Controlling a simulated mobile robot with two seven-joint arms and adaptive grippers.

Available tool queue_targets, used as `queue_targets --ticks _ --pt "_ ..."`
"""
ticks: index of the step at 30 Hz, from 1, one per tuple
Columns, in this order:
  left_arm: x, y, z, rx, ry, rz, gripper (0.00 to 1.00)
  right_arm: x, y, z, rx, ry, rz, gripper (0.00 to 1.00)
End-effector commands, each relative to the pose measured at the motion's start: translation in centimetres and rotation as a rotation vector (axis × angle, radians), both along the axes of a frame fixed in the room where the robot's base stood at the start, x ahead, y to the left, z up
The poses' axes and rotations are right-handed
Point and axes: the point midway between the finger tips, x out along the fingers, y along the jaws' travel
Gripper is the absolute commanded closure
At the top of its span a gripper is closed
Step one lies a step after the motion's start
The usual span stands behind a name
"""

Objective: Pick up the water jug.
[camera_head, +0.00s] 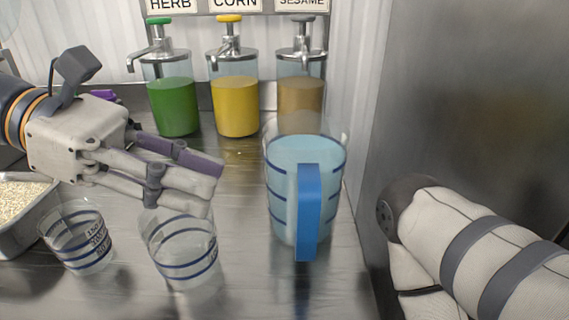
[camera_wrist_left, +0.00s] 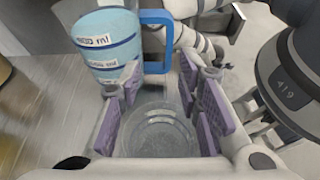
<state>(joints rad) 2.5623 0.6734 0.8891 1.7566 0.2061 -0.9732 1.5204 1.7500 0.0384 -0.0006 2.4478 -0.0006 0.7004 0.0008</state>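The water jug (camera_head: 335,190) is clear with blue bands, a blue handle (camera_head: 307,212) facing me and pale blue water inside. It stands upright on the steel counter, right of my left gripper (camera_head: 208,182). In the left wrist view the jug (camera_wrist_left: 103,40) is at the upper left, beyond the fingers, with its handle (camera_wrist_left: 155,68) to its right. My left gripper's purple-padded fingers are apart, with an empty clear measuring cup (camera_wrist_left: 160,128) seen between and below them. They do not touch the jug. My right gripper does not show; only its arm appears at the right.
The empty cup (camera_head: 182,250) stands below my left fingers, with another marked cup (camera_head: 77,238) to its left. A rice tray (camera_head: 42,222) is at the far left. Green (camera_head: 174,108), yellow (camera_head: 236,108) and brown (camera_head: 300,95) pump dispensers stand behind. A metal wall (camera_head: 450,100) bounds the right.

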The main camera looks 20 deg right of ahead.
Motion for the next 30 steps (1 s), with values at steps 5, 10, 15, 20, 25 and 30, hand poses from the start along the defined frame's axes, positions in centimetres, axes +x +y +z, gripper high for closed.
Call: queue_targets --ticks 5,10,15,20,25,30 --pt "-1.1 -3.3 -1.6 0.002 0.004 -0.007 0.68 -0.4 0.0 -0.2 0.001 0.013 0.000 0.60" --pt "-1.7 -5.7 -2.6 0.003 0.002 -0.003 0.68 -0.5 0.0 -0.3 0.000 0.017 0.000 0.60" --pt "-2.8 -8.4 -3.1 0.002 0.002 -0.006 0.68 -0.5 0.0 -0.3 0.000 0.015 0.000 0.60" --pt "-3.3 -10.6 -3.9 0.002 0.000 -0.004 0.68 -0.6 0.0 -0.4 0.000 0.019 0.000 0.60" --pt "-3.4 -10.9 -3.9 0.002 -0.001 -0.001 0.68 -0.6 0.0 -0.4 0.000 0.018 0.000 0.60" --pt "-3.4 -10.8 -3.9 0.002 -0.002 -0.002 0.91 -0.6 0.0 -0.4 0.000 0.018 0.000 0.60"
